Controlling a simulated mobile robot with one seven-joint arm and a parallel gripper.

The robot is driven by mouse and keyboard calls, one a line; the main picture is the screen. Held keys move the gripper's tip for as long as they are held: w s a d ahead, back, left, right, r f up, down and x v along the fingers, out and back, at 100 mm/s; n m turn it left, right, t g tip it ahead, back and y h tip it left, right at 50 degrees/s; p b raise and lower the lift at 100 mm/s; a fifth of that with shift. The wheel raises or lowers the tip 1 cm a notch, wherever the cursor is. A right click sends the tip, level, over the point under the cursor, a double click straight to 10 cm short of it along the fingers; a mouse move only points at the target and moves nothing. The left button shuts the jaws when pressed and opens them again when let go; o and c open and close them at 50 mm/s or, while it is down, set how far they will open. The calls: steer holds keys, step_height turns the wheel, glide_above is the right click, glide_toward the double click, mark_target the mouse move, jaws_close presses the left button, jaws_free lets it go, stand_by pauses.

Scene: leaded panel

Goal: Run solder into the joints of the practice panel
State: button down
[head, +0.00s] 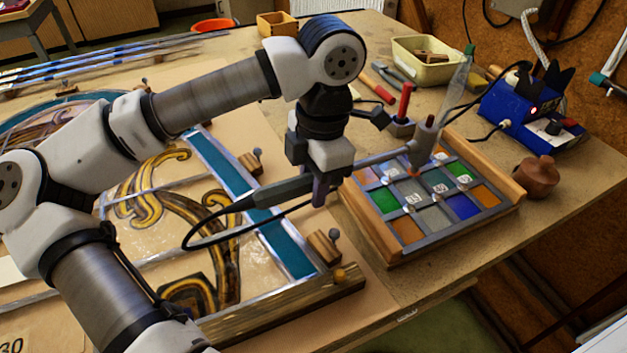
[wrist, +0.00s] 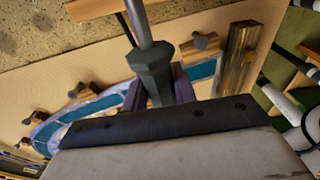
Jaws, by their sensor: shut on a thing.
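My gripper (head: 320,200) is shut on the dark handle of a soldering iron (head: 276,195), left of the practice panel. In the wrist view my gripper's fingers (wrist: 156,98) stand on both sides of the handle (wrist: 152,70), and the metal shaft runs upward out of view. In the head view the shaft reaches right to a grey head with a reddish bit (head: 414,157) over the panel's upper middle. I cannot tell whether the bit touches a joint. The practice panel (head: 408,224) has coloured panes, grey strips and small numbered white labels in a wooden frame.
A blue station (head: 515,108) with a red light and a brown pot (head: 538,177) stand right of the panel. A clear, green-topped tool (head: 457,82) rises behind the iron's head. A large leaded window (head: 286,243) lies left. A cable loops below the handle.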

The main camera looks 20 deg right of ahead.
stand_by(0.5)
steer(key=shift+r+p, duration=1.65)
steer(key=shift+r, duration=1.45)
steer(key=shift+d, duration=0.1)
